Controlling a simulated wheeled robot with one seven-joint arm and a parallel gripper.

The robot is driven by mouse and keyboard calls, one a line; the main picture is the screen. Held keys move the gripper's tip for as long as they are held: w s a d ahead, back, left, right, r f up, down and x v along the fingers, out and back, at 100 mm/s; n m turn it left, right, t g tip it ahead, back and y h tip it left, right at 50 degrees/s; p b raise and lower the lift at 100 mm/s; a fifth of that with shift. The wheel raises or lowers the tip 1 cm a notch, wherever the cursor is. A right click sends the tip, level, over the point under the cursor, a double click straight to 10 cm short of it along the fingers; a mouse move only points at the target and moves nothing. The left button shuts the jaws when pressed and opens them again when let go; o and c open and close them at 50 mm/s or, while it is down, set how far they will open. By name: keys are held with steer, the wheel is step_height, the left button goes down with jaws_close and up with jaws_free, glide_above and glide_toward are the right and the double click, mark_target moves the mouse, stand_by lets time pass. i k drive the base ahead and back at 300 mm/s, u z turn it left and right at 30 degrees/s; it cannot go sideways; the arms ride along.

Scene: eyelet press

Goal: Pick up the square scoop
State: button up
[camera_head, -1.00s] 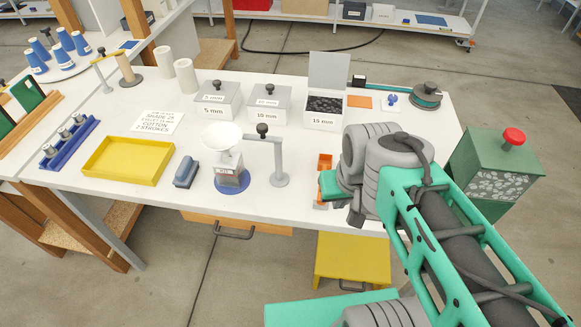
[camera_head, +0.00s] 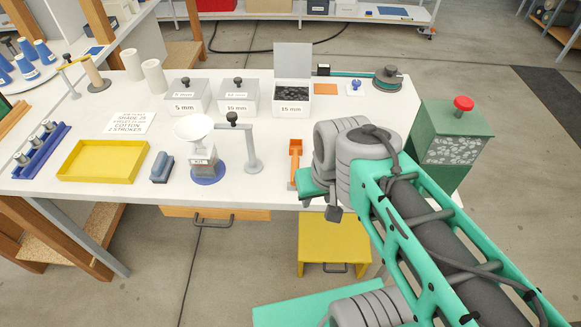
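The orange scoop (camera_head: 295,149) with a square-looking bowl lies on the white table near its front edge, in front of the 15 mm box. Its handle runs toward the front edge. My gripper (camera_head: 333,213) is at the end of my arm, just right of and nearer than the scoop's handle. Only a small dark part shows below my teal and grey wrist. Its fingertips are not clear, so I cannot tell whether it is open or touches the scoop.
The open 15 mm box (camera_head: 292,98) of dark pieces stands behind the scoop. A grey stand (camera_head: 251,150) and a scale with a white funnel (camera_head: 193,128) are to the left. A green bin with red knob (camera_head: 452,125) stands right of the table. A yellow stool (camera_head: 335,232) is below.

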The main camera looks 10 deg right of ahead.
mark_target(295, 145)
steer(key=k, duration=0.3)
steer(key=u, duration=2.05)
steer(key=i, duration=1.65)
steer(key=z, duration=2.6)
